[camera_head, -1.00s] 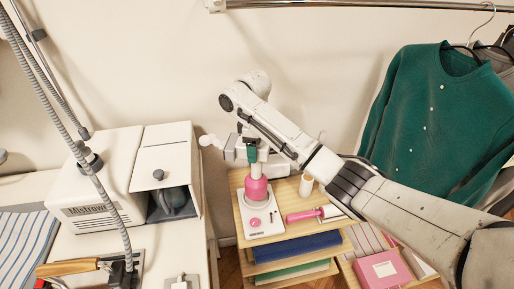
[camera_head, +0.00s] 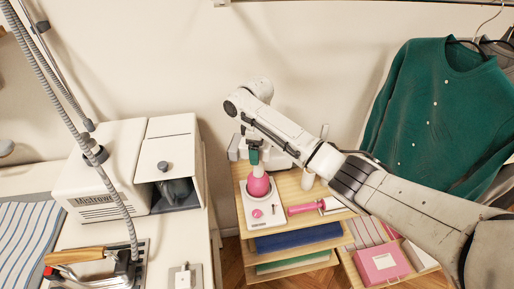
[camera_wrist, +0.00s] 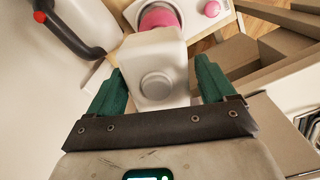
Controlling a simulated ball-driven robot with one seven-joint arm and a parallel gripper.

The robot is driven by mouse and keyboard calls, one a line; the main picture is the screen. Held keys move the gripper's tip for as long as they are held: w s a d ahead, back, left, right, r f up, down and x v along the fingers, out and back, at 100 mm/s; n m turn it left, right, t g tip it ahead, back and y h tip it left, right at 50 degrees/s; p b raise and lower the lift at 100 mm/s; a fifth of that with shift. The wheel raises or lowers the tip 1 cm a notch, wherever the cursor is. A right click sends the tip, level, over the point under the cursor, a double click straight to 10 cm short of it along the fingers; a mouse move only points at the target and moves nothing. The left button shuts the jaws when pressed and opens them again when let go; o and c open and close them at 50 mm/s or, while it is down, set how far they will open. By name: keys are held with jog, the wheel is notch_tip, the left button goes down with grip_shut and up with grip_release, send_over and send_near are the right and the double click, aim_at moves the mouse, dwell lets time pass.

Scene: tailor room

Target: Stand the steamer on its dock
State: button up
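The steamer (camera_head: 258,184), with a pink body and a white head, stands upright on its dock (camera_head: 266,221), a white plate with a pink knob, on the wooden shelf unit. In the wrist view the white head of the steamer (camera_wrist: 157,75) sits between the green fingers of my gripper (camera_wrist: 160,85). A narrow gap shows on each side of the head, so the fingers look open around it and not pressed on it. The pink part and dock (camera_wrist: 128,14) show beyond.
A pink-handled roller (camera_head: 310,208) lies right of the dock, with a white bottle (camera_head: 308,180) behind it. A white machine (camera_head: 105,175) stands on the left table. A green cardigan (camera_head: 430,110) hangs at right. A black handle (camera_wrist: 75,35) shows close by in the wrist view.

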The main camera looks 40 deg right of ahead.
jog(key=shift+o, duration=0.3)
notch_tip(320, 180, up, 12)
jog(key=shift+r+p, duration=0.15)
jog(key=shift+p, duration=0.15)
jog(key=s+a+f+m+t+y, duration=0.15)
jog(key=s+a+f, duration=0.25)
jog(key=a+f, duration=0.5)
jog(key=s+a+f+m+t+y, duration=0.1)
jog(key=s+a+f+y, duration=0.3)
jog(key=a, duration=0.8)
jog(key=s+a+f+m+h, duration=0.1)
jog(key=s+f+h, duration=0.1)
jog(key=s+f, duration=0.35)
jog(key=s+a+f+m+h, duration=0.1)
jog(key=s+f+m, duration=0.1)
jog(key=s, duration=0.7)
jog(key=s+d+m+h, duration=0.1)
jog(key=s+d, duration=0.2)
jog(key=s, duration=0.3)
jog(key=s+d+m+g+h, duration=0.1)
jog(key=s+d, duration=0.2)
jog(key=s, duration=0.4)
jog(key=shift+r, duration=0.15)
jog(key=shift+h, duration=0.25)
